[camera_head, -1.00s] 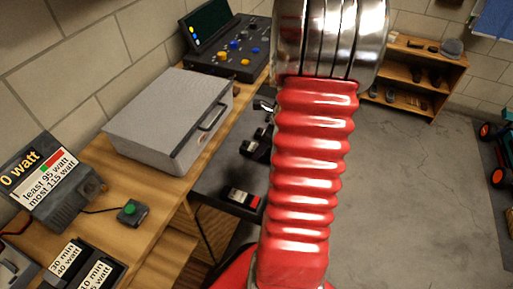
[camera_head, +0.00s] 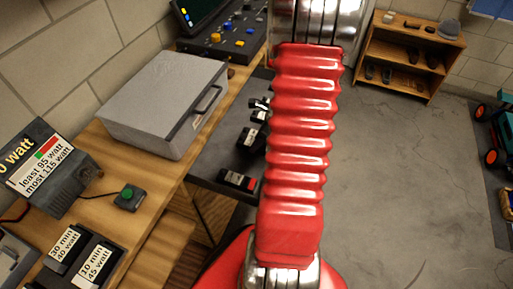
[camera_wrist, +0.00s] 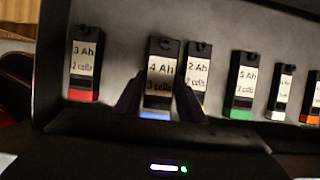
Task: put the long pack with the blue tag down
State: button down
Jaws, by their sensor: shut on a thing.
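The long pack with the blue tag (camera_wrist: 160,72), labelled 4 Ah, 3 cells, stands between the two dark fingers of my gripper (camera_wrist: 158,100) in the wrist view. The gripper is shut on it. Its blue tag shows at its lower end. I cannot tell whether the pack touches the dark surface (camera_wrist: 215,75) behind it. In the head view my red arm hides the gripper and this pack.
A red-tagged pack (camera_wrist: 85,62) is at left. Close at right is a 2 Ah pack (camera_wrist: 197,68), then a green-tagged pack (camera_wrist: 241,86) and others. The head view shows a grey case (camera_head: 165,100) on the wooden bench and open floor (camera_head: 400,160) at right.

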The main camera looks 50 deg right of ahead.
jog(key=shift+f, duration=1.75)
jog(key=c, duration=1.4)
grip_release()
jog(key=shift+f, duration=0.1)
jog(key=shift+c, duration=0.2)
jog(key=v, duration=1.2)
jog(key=shift+w, duration=0.1)
